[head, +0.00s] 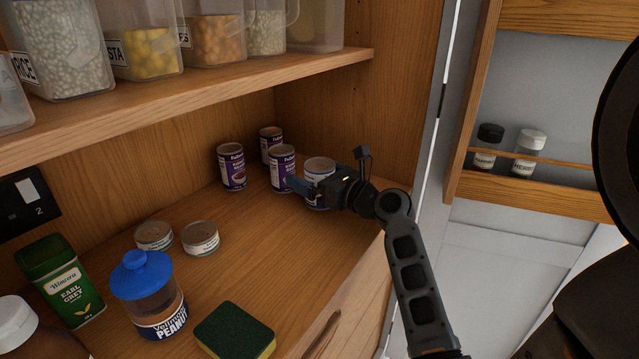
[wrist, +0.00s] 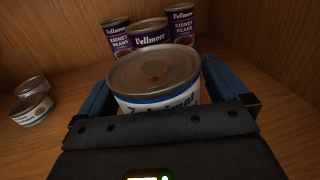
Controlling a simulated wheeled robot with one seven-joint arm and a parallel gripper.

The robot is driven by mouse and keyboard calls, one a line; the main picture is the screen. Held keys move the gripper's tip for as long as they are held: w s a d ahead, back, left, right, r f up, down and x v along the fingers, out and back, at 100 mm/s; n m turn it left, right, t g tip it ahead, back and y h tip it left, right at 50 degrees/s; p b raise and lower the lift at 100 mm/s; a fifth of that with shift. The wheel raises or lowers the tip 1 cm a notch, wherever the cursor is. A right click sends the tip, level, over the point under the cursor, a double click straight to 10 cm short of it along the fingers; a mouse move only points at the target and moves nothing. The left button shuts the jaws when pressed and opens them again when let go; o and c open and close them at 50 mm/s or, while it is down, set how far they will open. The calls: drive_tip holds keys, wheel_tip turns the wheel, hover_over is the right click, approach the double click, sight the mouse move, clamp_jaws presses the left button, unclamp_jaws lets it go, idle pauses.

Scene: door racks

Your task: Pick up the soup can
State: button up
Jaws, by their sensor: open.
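The soup can is most likely the white-and-blue can (head: 318,168) at the right end of the can group in the head view; its label is only partly readable. It stands upright on the wooden shelf and fills the middle of the wrist view (wrist: 155,82). My gripper (wrist: 157,76) is open, with one blue finger on each side of this can. I cannot tell whether the fingers touch it. In the head view my gripper (head: 308,184) reaches in from the right and hides part of the can's side.
Purple kidney bean cans (head: 232,167) stand close behind and left of the white-and-blue can. Two low tins (head: 200,238), a peanut jar (head: 160,305), a tea tin (head: 62,285) and a sponge (head: 235,332) are nearer. An upper shelf (head: 230,90) holds containers overhead.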

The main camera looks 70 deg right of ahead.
drive_tip(key=c, duration=1.3)
